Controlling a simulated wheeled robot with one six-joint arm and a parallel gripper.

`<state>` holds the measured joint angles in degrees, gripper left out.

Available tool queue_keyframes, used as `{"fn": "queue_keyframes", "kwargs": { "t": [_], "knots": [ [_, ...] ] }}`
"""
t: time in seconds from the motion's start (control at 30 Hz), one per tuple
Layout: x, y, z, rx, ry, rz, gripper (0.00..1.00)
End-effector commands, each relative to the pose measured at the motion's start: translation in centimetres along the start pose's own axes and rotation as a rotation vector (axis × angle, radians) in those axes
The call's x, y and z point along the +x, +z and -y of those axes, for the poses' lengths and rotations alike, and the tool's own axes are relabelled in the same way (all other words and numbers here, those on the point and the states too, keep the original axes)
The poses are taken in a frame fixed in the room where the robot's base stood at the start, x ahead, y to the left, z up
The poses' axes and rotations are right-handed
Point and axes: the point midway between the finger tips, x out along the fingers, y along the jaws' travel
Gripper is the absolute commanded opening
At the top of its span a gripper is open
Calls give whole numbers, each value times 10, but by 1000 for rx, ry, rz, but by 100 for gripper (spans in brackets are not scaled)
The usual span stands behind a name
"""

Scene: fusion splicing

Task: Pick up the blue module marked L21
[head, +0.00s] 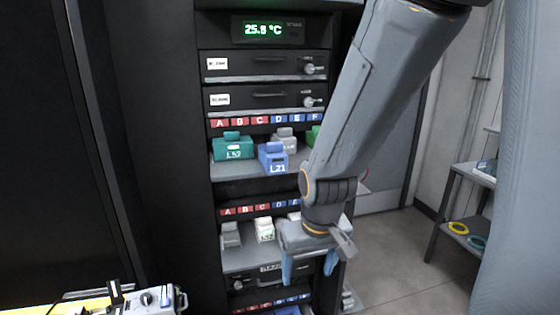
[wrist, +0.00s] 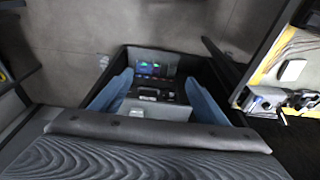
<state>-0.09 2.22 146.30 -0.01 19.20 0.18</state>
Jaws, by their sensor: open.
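The blue module marked L21 (head: 273,158) sits on the upper shelf of the rack in the head view, near the shelf's front edge. A teal module marked L52 (head: 233,147) stands to its left, and a grey module (head: 285,140) is behind it to the right. My gripper (head: 303,268) hangs lower and to the right of L21, in front of the lower shelf, with its blue fingers pointing down. The fingers are apart and empty. In the wrist view my gripper (wrist: 158,100) shows both blue fingers spread, and L21 cannot be made out there.
A lower shelf (head: 240,262) holds grey and white modules. A green module (head: 314,135) is partly hidden behind my arm. A splicing device (head: 150,299) on a yellow-edged surface is at bottom left. A side table (head: 470,170) stands right, with open floor (head: 400,250) between.

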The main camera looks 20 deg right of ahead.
Motion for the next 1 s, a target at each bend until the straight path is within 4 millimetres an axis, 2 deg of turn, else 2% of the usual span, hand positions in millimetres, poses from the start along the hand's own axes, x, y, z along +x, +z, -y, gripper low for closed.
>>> {"fn": "queue_keyframes", "kwargs": {
  "t": [0.1, 0.23, 0.4, 0.5, 0.6, 0.7, 0.8, 1.0],
  "knots": [
    [11, -47, -1, -1, 2, -166, 70],
    [12, -116, -3, -2, 2, -421, 70],
    [-12, -197, -3, -7, -1, -766, 70],
    [-35, -234, -2, -10, -5, -957, 70],
    [-57, -257, -2, -13, -10, -1109, 70],
    [-76, -271, -2, -14, -14, -1225, 70],
    [-90, -279, -1, -15, -16, -1302, 70],
    [-100, -283, -1, -16, -19, -1359, 70]
  ]
}}
